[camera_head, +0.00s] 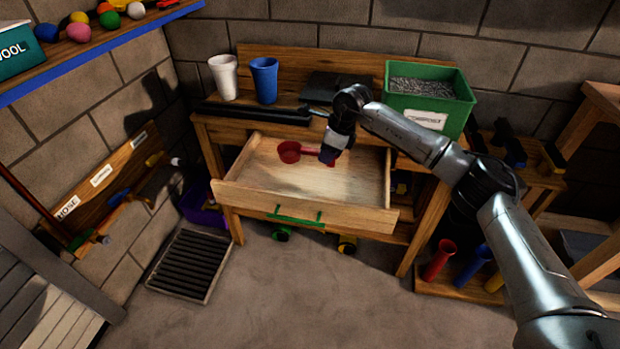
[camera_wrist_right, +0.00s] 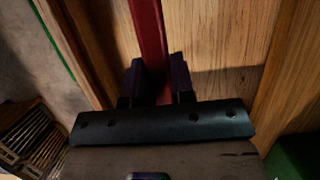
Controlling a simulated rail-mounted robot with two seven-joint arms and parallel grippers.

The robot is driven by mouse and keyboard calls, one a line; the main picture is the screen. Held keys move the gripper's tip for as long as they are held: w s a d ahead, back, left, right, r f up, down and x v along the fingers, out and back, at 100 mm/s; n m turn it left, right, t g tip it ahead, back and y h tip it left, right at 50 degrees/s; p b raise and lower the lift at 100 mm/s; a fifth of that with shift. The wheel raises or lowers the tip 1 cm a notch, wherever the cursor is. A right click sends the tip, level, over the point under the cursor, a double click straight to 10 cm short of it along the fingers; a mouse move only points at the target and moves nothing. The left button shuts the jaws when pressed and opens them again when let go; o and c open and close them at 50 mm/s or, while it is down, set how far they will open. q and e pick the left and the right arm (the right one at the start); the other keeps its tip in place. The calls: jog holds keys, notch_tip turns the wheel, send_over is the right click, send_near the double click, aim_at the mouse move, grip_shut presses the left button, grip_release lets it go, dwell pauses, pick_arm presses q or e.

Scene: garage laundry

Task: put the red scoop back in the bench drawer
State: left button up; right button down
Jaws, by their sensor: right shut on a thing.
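The bench drawer (camera_head: 340,208) is pulled open, with a green handle (camera_head: 297,216) on its front. The red scoop (camera_head: 289,152) is over the drawer's inside, its cup to the left and its handle running right to my right gripper (camera_head: 329,156). In the right wrist view, the scoop's red handle (camera_wrist_right: 148,35) stands between the two dark fingers of my right gripper (camera_wrist_right: 158,82), which are shut on it. Whether the scoop touches the drawer floor I cannot tell. My left gripper is not in view.
On the wooden bench (camera_head: 310,58) stand a white cup (camera_head: 224,77), a blue cup (camera_head: 264,80) and a green bin (camera_head: 450,92) of grey bits. A dark bar (camera_head: 252,113) lies along the bench front. A slatted grate (camera_head: 189,265) lies on the floor at left.

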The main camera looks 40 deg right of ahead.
jog(key=w+a+f, duration=0.1)
jog(key=a+f+b, duration=0.1)
jog(key=w+a, duration=0.1)
jog(key=shift+w+a+f+b, duration=0.3)
jog(key=shift+a+f+b, duration=0.05)
jog(key=shift+f, duration=0.05)
jog(key=shift+f+b, duration=1.4)
jog(key=shift+f, duration=0.7)
jog(key=c, duration=1)
grip_release()
